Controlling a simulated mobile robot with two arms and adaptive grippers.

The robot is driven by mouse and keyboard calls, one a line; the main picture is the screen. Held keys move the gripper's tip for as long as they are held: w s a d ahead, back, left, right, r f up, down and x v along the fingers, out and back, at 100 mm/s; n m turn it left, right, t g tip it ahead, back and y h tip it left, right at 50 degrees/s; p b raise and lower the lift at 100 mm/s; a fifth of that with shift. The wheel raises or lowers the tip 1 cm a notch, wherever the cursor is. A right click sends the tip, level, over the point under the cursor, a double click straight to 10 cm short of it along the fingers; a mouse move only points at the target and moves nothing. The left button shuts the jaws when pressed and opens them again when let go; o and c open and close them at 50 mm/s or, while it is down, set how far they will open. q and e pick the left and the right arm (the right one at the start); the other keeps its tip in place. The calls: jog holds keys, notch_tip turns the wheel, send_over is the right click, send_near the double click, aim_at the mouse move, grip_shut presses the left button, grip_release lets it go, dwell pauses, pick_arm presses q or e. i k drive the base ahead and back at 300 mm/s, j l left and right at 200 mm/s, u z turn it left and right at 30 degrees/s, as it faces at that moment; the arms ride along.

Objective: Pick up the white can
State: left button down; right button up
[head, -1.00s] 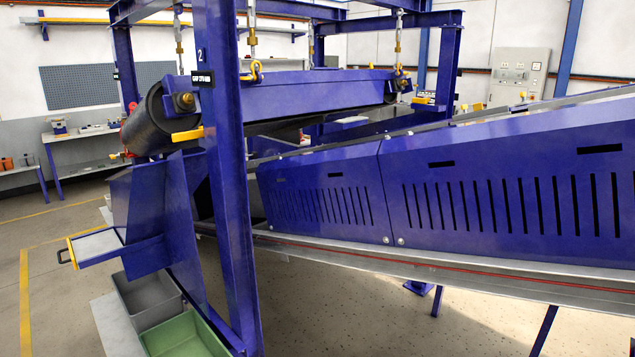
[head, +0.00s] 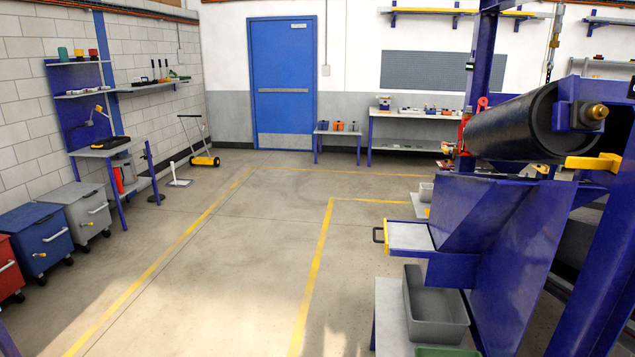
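I cannot make out a white can in the head view. Small items on the far workbench (head: 415,114) are too small to tell apart. Neither of my grippers is in view.
Open floor (head: 230,250) with yellow lines lies ahead. A blue machine frame with a black roller (head: 500,130) and a grey bin (head: 433,310) stands right. Wheeled bins, including a blue one (head: 40,238), line the left. A blue door (head: 283,80) is at the back.

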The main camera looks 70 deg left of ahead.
aim_at(427, 193)
jog(key=j+u, duration=0.15)
jog(key=j, duration=0.3)
jog(key=i+j+u, duration=0.2)
jog(key=j, duration=0.25)
jog(key=j+u, duration=0.15)
jog(key=j, duration=0.3)
jog(key=i+j+u, duration=0.2)
jog(key=j, duration=0.2)
jog(key=i+j+u, duration=0.15)
jog(key=j, duration=0.25)
jog(key=i+j+u, duration=0.2)
jog(key=j, duration=0.15)
jog(key=i+j, duration=0.2)
jog(key=j, duration=0.15)
jog(key=i+j, duration=0.2)
jog(key=j, duration=0.15)
jog(key=i+j+z, duration=0.1)
jog(key=j, duration=0.25)
jog(key=i+j, duration=0.3)
jog(key=j, duration=0.1)
